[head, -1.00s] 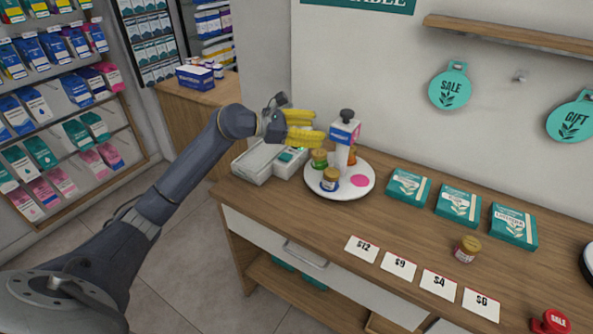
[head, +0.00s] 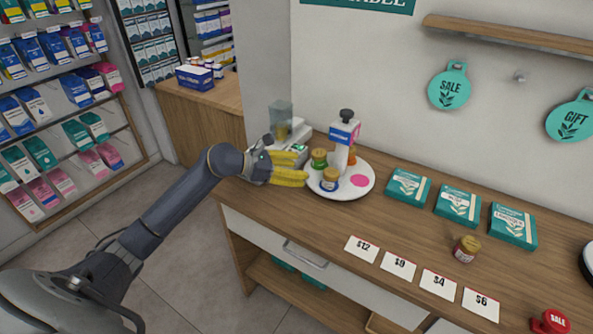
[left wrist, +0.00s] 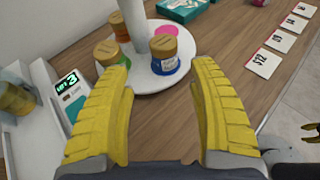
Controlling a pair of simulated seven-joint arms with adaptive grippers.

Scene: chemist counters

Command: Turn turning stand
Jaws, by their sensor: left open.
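The turning stand is a white round plate (head: 344,192) with a white central post (head: 341,157) carrying a small box sign and a black knob. Jars with gold lids stand on it: a blue-labelled jar (head: 330,180) at the front, a green one (head: 319,159) at the left, and an orange one partly hidden behind the post. A pink dot (head: 359,180) marks its right side. My left gripper (head: 307,170) is open at the plate's left edge. In the left wrist view the plate (left wrist: 146,84) lies just beyond its yellow fingers (left wrist: 160,68); contact is unclear.
A scale (head: 298,149) with a clear container (head: 280,120) stands behind my left gripper. Teal boxes (head: 408,187), price cards (head: 361,249) and a loose jar (head: 467,249) lie right of the stand. A yellow-and-dark part, possibly my right gripper (left wrist: 312,132), shows at the left wrist view's edge.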

